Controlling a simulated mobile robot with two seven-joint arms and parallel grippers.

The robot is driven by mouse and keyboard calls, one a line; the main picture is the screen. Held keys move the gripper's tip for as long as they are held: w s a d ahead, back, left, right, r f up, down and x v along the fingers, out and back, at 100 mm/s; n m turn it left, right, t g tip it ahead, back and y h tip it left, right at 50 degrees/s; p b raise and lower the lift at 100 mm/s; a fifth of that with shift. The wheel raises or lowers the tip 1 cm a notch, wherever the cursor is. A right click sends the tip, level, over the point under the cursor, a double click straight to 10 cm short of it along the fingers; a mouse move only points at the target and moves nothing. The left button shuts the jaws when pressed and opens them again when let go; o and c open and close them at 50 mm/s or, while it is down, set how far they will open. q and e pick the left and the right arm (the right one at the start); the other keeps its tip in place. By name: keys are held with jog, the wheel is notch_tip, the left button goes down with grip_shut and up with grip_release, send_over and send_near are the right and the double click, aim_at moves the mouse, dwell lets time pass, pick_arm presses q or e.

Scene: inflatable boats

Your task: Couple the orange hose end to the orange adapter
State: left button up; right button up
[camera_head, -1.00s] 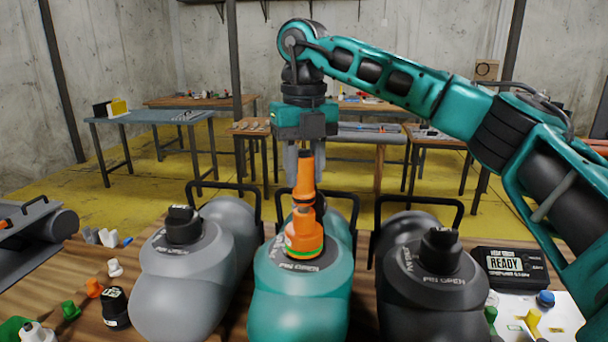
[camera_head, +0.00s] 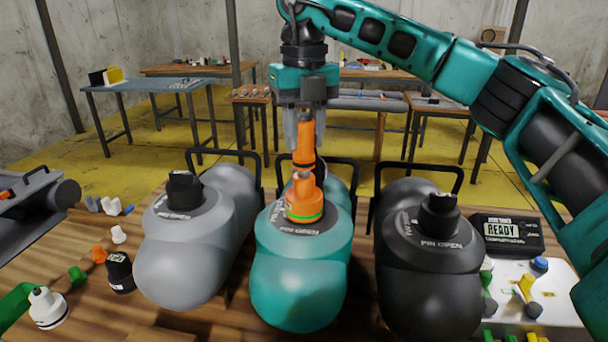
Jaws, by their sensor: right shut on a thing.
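The orange adapter (camera_head: 305,198), with a green and yellow band, stands upright on the valve of the teal inflatable boat (camera_head: 300,265). The orange hose end (camera_head: 304,142) is a narrow upright piece directly above the adapter, roughly in line with it. Its lower edge is close to the adapter's top; I cannot tell whether they touch. My right gripper (camera_head: 305,138) points straight down from above, its grey fingers shut on the hose end. The hose end partly hides the fingers. My left gripper is not in view.
A grey boat (camera_head: 180,265) and a black boat (camera_head: 430,290), each with a black-capped valve, flank the teal one. Black handles rise behind them. Loose fittings lie at left. A READY box (camera_head: 507,236) and a white tray (camera_head: 555,295) of fittings are at right.

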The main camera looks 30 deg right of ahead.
jog(key=shift+f+b, duration=0.55)
jog(key=shift+f, duration=0.45)
dwell(0.4)
jog(key=o, duration=1.1)
jog(key=shift+r, duration=0.15)
notch_tip(320, 180, up, 13)
jog(key=shift+f+p, duration=0.15)
jog(key=shift+p, duration=0.45)
